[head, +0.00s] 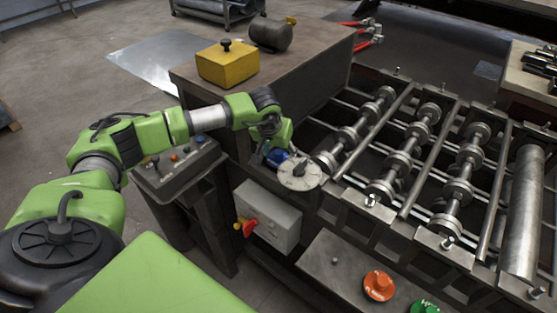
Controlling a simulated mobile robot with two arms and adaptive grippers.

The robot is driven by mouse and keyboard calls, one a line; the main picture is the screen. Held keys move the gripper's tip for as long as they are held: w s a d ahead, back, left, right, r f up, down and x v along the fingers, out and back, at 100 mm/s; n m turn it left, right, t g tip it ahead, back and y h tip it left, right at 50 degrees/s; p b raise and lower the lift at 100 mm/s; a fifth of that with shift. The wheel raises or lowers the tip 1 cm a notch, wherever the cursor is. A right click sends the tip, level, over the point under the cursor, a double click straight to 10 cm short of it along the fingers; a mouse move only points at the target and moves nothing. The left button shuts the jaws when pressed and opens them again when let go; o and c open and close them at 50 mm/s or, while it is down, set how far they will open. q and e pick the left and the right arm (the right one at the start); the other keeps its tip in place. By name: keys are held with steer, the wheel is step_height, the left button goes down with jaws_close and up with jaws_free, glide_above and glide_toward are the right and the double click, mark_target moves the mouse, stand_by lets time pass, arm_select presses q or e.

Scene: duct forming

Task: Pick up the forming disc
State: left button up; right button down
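A pale grey round disc (300,177), which looks like the forming disc, lies flat at the near left corner of the roller machine. A small dark part stands at its middle. My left arm comes in from the left and bends down at the wrist, with the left gripper (291,158) low beside or over the disc's far left edge. The fingers are small and dark here, so I cannot tell whether they touch the disc or are open or shut. A blue part (278,157) shows just left of the disc. My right gripper is not in view.
The machine's rollers (400,160) and frame fill the right. A grey box with a red and yellow switch (248,228) is below the disc. A control panel (178,160) stands under my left forearm. A yellow box (227,64) sits on the dark cabinet behind.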

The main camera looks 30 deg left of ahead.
arm_select(q)
steer(key=c, duration=0.8)
